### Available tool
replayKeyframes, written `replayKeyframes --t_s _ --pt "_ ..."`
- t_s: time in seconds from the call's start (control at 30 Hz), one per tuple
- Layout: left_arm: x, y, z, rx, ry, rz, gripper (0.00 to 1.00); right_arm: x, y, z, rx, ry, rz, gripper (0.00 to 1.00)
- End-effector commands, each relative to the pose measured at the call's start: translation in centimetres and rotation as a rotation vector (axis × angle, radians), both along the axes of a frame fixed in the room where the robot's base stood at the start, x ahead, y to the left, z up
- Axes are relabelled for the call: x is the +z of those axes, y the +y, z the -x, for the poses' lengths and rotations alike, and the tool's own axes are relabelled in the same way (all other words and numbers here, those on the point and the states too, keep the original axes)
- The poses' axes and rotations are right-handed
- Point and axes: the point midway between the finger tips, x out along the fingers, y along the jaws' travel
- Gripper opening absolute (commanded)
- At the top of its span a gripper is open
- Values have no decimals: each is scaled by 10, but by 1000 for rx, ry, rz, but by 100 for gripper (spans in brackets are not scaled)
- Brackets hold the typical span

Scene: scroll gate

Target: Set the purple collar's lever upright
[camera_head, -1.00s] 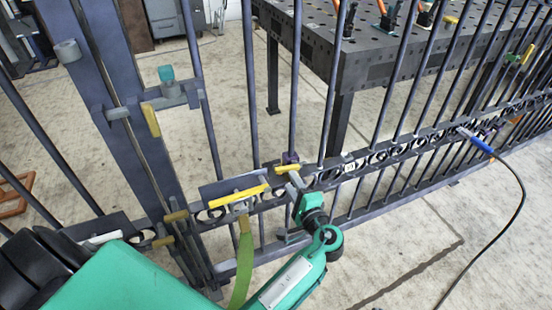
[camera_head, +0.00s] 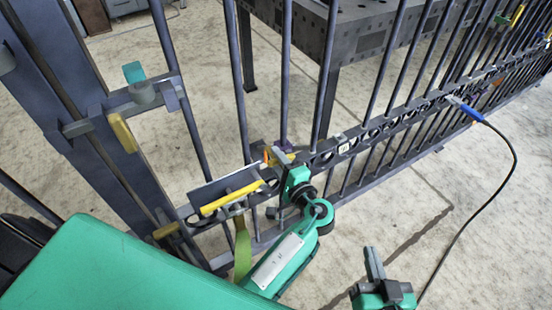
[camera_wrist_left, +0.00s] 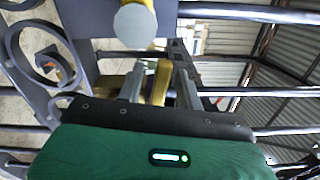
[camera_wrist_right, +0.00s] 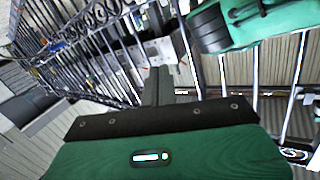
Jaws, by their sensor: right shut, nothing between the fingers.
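In the left wrist view a yellow lever (camera_wrist_left: 161,82) stands between the two spread fingers of my left gripper (camera_wrist_left: 160,80), with a small gap beside one finger. The lever looks tilted in the head view. My right gripper (camera_head: 374,262) is shut and empty over the floor in front of the gate. Its shut fingers also show in the right wrist view (camera_wrist_right: 157,88).
The dark barred gate (camera_head: 285,70) runs across the view. A longer yellow bar (camera_head: 230,198) and a green strap (camera_head: 243,250) are left of my left gripper. A teal-topped latch (camera_head: 135,73) is on the post.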

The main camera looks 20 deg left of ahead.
Motion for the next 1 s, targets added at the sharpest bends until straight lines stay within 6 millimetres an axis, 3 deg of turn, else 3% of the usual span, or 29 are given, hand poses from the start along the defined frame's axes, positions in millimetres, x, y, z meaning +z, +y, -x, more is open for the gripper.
replayKeyframes --t_s 0.03,0.2,0.23,0.6,0.77,1.0 --pt "0 0 0 0 0 0 36 -1 0 1 -1 3 0 0" --pt "0 0 0 0 0 0 3 -5 0 2 0 13 2 0" --pt "0 0 0 0 0 0 0 -6 0 3 0 15 3 0" --pt "1 0 0 0 8 -5 0 -9 1 5 5 40 7 0" --pt "3 0 0 -1 27 -19 0 -33 7 25 37 177 39 0" --pt "8 -1 -1 0 80 -61 0 -35 -15 22 25 331 146 0"
